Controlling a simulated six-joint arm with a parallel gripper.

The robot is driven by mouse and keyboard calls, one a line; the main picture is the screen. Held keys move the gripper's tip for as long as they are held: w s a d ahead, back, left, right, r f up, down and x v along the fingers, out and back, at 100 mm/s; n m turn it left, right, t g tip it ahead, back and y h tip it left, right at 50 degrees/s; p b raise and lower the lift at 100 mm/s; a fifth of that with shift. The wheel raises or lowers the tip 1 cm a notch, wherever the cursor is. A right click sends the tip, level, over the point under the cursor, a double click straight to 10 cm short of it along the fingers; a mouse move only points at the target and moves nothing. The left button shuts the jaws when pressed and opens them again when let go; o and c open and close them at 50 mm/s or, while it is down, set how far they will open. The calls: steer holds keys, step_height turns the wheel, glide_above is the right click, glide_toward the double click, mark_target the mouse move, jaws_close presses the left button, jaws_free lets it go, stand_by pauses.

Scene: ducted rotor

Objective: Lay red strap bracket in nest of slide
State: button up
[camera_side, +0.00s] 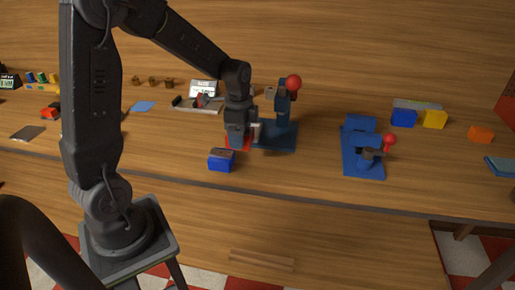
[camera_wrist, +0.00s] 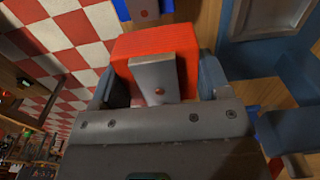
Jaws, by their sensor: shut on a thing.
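The red strap bracket (camera_wrist: 150,42), a red block with a grey metal strap, sits between my gripper's fingers (camera_wrist: 158,85) in the wrist view. My gripper is shut on it. In the side view, my gripper (camera_side: 238,140) points down low over the table, with the red bracket (camera_side: 232,147) partly hidden by it. A blue fixture (camera_side: 277,135) with an upright post and red ball stands just right of my gripper. I cannot tell which part is the slide, and no nest shows clearly. Whether the bracket touches anything below is unclear.
A blue block (camera_side: 221,161) with a grey top is close in front of my gripper. Another blue fixture (camera_side: 362,160) with a red ball stands farther right. Blue (camera_side: 403,118) and yellow (camera_side: 434,119) blocks lie behind it. A grey tray (camera_side: 197,105) is at the back left.

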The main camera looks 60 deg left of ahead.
steer(key=a+r, duration=0.3)
steer(key=a, duration=0.6)
steer(key=a+r, duration=0.2)
steer(key=a, duration=0.6)
steer(key=w+d+f, duration=0.2)
steer(key=w, duration=0.1)
steer(key=w+d+f, duration=0.2)
steer(key=w, duration=0.1)
steer(key=w+d+f, duration=0.2)
steer(key=shift+w+f, duration=0.25)
steer(key=shift+w, duration=0.15)
steer(key=shift+f, duration=1.95)
steer(key=shift+f, duration=0.2)
